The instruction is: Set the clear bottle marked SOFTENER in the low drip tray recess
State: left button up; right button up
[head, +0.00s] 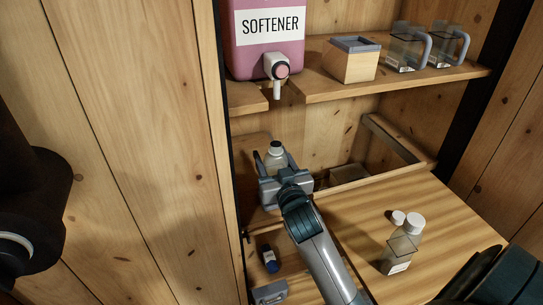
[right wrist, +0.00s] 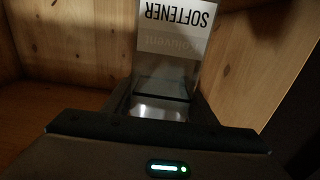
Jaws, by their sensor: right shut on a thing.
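The clear bottle (right wrist: 168,72) is in my right gripper. Its white SOFTENER label appears upside down in the right wrist view, with fainter lettering below. The bottle looks upright, in the low space at the left of the cabinet, under the tap (head: 278,70) of the pink SOFTENER dispenser (head: 262,48). My gripper hides its lower part and the recess floor, so I cannot tell whether it touches down. My left gripper is out of view.
A wooden box (head: 350,64) and clear handled jugs (head: 406,50) stand on the upper shelf (head: 395,82). Clear white-capped bottles (head: 400,252) stand on the lower board (head: 365,215), right of my arm. A small dark-blue item (head: 270,258) lies lower left. Cabinet walls are close to the gripper.

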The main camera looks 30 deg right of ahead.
pick_arm(q)
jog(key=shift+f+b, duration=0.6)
jog(key=shift+b, duration=0.05)
pick_arm(e)
jog(key=shift+f, duration=1.25)
dwell(0.4)
jog(key=o, duration=1.3)
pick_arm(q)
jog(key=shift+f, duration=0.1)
pick_arm(e)
jog(key=shift+s+a, duration=0.1)
jog(key=shift+s, duration=0.2)
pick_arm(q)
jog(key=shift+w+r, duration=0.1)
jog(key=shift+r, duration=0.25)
pick_arm(e)
jog(key=shift+v, duration=8.4)
jog(key=shift+r, duration=0.1)
